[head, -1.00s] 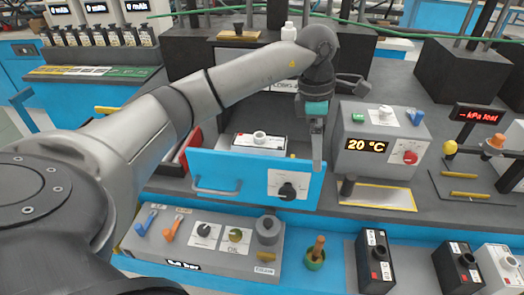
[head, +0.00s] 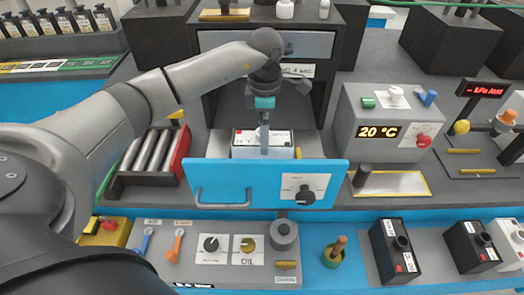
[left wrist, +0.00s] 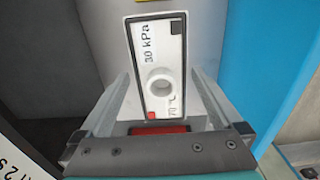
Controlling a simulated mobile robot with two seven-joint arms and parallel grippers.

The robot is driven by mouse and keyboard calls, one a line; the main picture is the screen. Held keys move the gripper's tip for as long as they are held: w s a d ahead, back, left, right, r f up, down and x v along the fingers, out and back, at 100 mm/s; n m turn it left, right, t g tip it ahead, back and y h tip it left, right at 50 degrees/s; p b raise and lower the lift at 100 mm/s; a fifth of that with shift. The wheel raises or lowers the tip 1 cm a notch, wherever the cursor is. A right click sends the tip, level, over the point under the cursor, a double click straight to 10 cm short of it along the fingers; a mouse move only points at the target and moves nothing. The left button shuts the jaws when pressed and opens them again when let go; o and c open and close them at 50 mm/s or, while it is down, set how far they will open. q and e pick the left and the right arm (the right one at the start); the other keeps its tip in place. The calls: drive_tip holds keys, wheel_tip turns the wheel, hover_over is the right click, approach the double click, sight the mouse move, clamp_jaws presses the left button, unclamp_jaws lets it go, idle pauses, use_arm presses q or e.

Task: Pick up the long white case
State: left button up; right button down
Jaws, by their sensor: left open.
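The long white case (head: 244,151) sits behind the blue front panel (head: 228,178), in the opening of the dark cabinet. In the left wrist view its labelled top (left wrist: 150,35) shows a round white knob, "30 kPa" and a red mark. My left gripper (head: 264,153) points down over the case and hides part of it. In the left wrist view, the open fingers of the left gripper (left wrist: 160,85) lie either side of the case's near part; I cannot tell whether they reach below its top. My right gripper is not in view.
The blue panel stands close in front of the gripper. A grey box (head: 385,150) reading 20 °C is to the right, a roller rack (head: 150,150) to the left. Black cases (head: 392,265) and another white case (head: 503,250) stand at the front right.

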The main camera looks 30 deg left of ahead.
use_arm(q)
drive_tip(key=shift+f, duration=0.55)
drive_tip(key=f, duration=0.4)
drive_tip(key=shift+s+a+f, duration=0.15)
drive_tip(key=shift+s+f, duration=0.05)
drive_tip(key=shift+f, duration=0.3)
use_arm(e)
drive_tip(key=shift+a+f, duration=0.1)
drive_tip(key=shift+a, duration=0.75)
use_arm(q)
drive_tip(key=shift+c, duration=0.2)
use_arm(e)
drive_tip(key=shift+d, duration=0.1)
use_arm(q)
drive_tip(key=c, duration=0.3)
drive_tip(key=shift+r, duration=0.1)
drive_tip(key=c, duration=1.2)
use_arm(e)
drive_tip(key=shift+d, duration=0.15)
use_arm(q)
drive_tip(key=shift+c, duration=0.2)
